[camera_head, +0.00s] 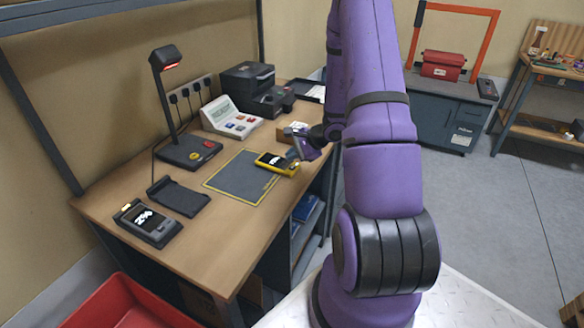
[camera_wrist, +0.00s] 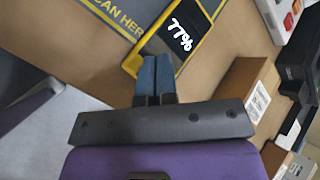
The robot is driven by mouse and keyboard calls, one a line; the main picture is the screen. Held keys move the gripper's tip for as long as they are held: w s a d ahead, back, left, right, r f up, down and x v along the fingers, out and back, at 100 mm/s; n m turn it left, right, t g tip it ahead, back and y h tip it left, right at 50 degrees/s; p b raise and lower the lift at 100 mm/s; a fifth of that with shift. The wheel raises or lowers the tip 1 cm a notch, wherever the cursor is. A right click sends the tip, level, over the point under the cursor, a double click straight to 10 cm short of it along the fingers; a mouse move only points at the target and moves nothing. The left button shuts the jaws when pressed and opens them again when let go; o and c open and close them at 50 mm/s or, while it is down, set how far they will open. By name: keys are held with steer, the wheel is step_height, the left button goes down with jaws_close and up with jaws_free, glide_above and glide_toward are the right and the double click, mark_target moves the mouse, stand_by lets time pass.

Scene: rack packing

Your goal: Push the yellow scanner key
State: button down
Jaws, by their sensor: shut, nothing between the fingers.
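The desk scanner (camera_head: 186,152) stands at the back left of the wooden desk, with a dark base, a tall neck and a red-lit head. A round yellow key (camera_head: 194,156) is on its base, beside a red key (camera_head: 209,144). My gripper (camera_head: 297,157) is at the desk's right edge, well to the right of the yellow key. The wrist view does not show the yellow key.
A dark cradle (camera_head: 179,196) and a grey handheld (camera_head: 148,224) lie at the front left. A keypad terminal (camera_head: 229,118) and black printer (camera_head: 257,91) stand behind.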

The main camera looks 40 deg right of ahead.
mark_target(292, 169)
steer(key=shift+r, duration=2.1)
steer(key=shift+r, duration=0.1)
